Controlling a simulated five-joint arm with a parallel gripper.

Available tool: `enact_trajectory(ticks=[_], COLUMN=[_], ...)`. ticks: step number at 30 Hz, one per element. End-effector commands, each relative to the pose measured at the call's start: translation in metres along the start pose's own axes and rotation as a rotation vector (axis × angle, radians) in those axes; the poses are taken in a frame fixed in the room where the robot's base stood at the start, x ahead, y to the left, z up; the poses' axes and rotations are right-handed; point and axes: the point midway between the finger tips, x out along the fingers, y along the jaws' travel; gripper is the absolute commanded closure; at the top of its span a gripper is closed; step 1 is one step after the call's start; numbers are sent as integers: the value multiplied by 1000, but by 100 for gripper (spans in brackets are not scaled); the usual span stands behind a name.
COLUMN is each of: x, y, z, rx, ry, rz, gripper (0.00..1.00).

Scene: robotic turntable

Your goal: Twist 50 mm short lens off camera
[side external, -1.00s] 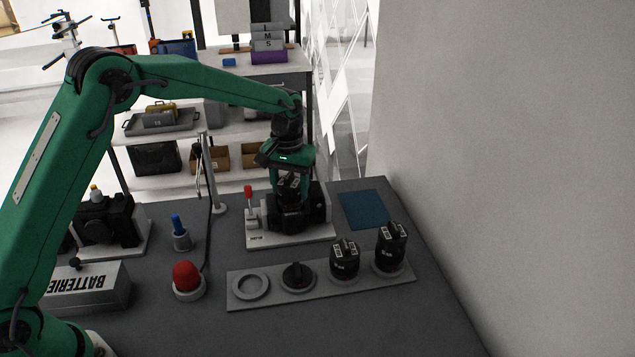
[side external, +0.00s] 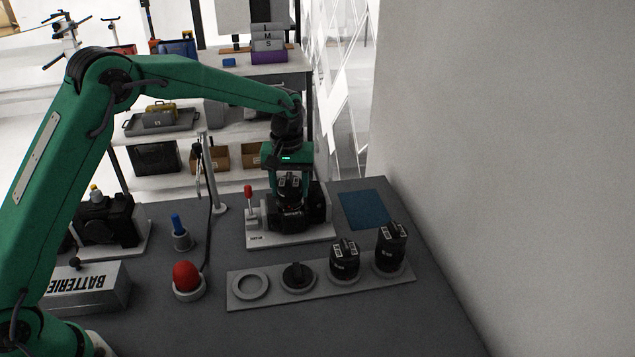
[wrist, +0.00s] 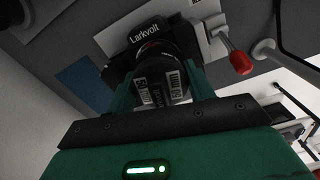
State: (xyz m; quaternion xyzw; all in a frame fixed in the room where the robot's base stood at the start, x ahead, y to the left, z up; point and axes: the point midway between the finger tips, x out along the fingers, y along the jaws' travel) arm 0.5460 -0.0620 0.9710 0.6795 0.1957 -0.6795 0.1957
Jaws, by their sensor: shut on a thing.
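The camera (side external: 314,209) is a black body lying on a light base plate at the back middle of the table; it also shows in the wrist view (wrist: 148,33), marked "Larkvolt". The short lens (side external: 290,184) stands up from the camera, black with white labels, and shows in the wrist view (wrist: 162,80). My gripper (side external: 288,178) comes down from above with its green fingers on either side of the lens, shut on it; it also shows in the wrist view (wrist: 160,92). The lens still sits against the camera front. Whether its mount is loose, I cannot tell.
A grey holder strip (side external: 322,294) in front has an empty ring (side external: 251,285), a black cap (side external: 298,276) and two lenses (side external: 345,259) (side external: 391,247). A red-knobbed lever (side external: 248,192) stands beside the camera. A blue mat (side external: 362,209) lies clear to the right.

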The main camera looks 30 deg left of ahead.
Motion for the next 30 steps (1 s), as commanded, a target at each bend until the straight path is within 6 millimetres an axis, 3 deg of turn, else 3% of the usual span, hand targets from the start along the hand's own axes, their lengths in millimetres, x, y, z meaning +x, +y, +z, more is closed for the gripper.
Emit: enact_trajectory(ticks=[9, 18, 30], x=[-1, -1, -3], y=[0, 0, 0], z=[0, 0, 0], rx=[-15, -167, -163], ry=[1, 1, 2], rz=[1, 1, 2], gripper=[78, 78, 78])
